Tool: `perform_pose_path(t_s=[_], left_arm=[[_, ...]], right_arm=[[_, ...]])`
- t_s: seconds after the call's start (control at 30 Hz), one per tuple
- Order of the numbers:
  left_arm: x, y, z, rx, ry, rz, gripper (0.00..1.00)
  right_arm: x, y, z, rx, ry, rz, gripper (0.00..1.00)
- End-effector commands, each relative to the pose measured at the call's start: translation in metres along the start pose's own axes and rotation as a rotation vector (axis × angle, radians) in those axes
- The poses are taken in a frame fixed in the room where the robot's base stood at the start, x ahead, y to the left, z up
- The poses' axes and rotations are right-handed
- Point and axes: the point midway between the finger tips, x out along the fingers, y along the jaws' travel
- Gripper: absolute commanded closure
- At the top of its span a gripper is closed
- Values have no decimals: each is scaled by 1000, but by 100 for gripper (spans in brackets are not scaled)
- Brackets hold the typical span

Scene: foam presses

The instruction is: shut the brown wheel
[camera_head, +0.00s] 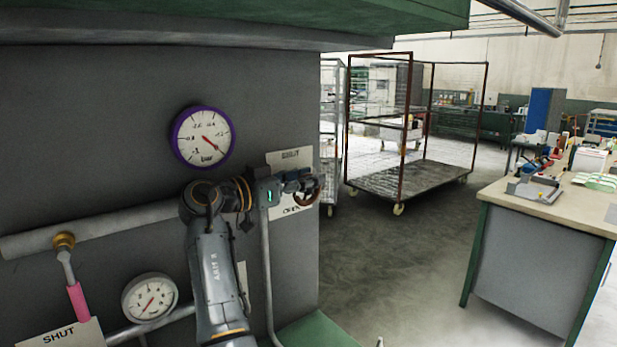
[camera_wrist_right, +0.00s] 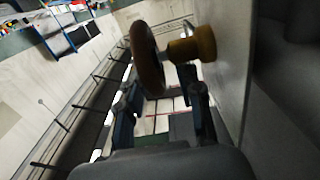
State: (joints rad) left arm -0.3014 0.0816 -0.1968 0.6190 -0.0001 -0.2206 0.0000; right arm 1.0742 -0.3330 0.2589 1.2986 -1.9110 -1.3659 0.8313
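The brown wheel (camera_head: 317,190) is mounted on the front of the grey press, beside a sign reading SHUT at the top and apparently OPEN lower down. In the wrist view the wheel (camera_wrist_right: 147,58) is seen nearly edge-on, with a yellow-brown stem (camera_wrist_right: 193,47) joining it to the panel. My right gripper (camera_head: 304,184) is at the wheel and hides part of it. In the wrist view the right gripper (camera_wrist_right: 162,90) has its fingers apart, with the wheel's lower rim near the gap between the tips. Contact cannot be told. My left gripper is out of view.
A purple-rimmed gauge (camera_head: 202,137) is above my right arm, and a white gauge (camera_head: 150,297) is below left. A pink-handled lever (camera_head: 77,301) hangs from the pipe (camera_head: 110,226). A cart (camera_head: 411,176) and a workbench (camera_head: 545,207) stand right, with open floor between.

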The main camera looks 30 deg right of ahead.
Motion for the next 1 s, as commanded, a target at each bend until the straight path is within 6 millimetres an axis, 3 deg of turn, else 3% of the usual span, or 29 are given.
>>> perform_pose_path(t_s=[0.03, 0.17, 0.57, 1.0], left_arm=[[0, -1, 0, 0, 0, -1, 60], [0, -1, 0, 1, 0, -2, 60], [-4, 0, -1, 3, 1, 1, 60], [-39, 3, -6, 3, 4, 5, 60]], right_arm=[[0, 0, 0, 0, 0, 0, 76], [0, 0, 0, 0, 0, 0, 100], [2, 0, -2, 2, -39, 1, 100], [11, 0, -7, 3, -357, 2, 100]])
